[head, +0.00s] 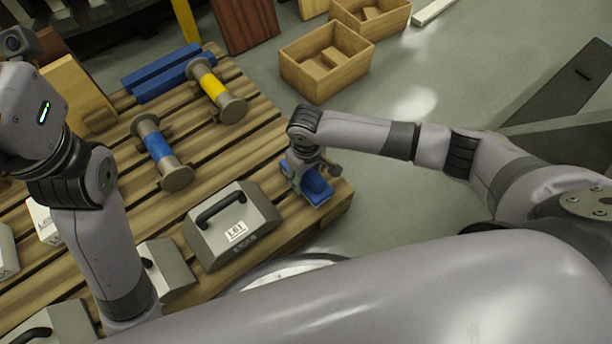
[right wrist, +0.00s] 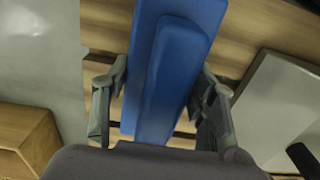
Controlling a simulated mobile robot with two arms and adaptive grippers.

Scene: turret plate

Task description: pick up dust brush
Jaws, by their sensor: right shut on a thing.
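The dust brush (head: 318,192) is a blue block-like piece at the right corner of the slatted pallet. My right gripper (head: 308,174) is above it, with its fingers around it. In the right wrist view the blue brush (right wrist: 178,62) runs between the two grey fingers, and the gripper is shut on it. The brush's lower end is hidden behind the wrist. I cannot tell whether it is clear of the slats. My left arm (head: 85,200) stands at the left; its fingers are not in view.
A grey case labelled L61 (head: 243,230) stands just left of the brush. A blue-banded spool (head: 158,147), a yellow-banded spool (head: 213,88) and long blue blocks (head: 160,76) lie on the pallet (head: 262,150). A wooden box (head: 340,76) stands on the floor beyond.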

